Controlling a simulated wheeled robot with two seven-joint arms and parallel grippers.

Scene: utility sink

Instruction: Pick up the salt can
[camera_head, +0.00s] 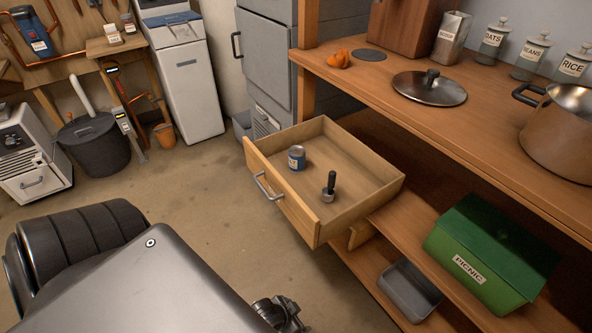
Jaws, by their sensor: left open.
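A small can (297,159) with a blue and light label stands upright in the open wooden drawer (350,205); it looks like the salt can, but its lettering is too small to read. A tool with a black handle (331,184) stands in the same drawer, to the right of the can and nearer to me. My left gripper (284,314) shows in part at the bottom edge, open, in front of the drawer and well apart from the can. My right gripper is not in view.
The drawer's front panel and metal handle (267,187) face left. The wooden counter (440,118) above holds a lid (430,88), a copper pot (560,130) and labelled jars. A green picnic box (490,255) and grey tray (410,290) are below. Floor left of the drawer is clear.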

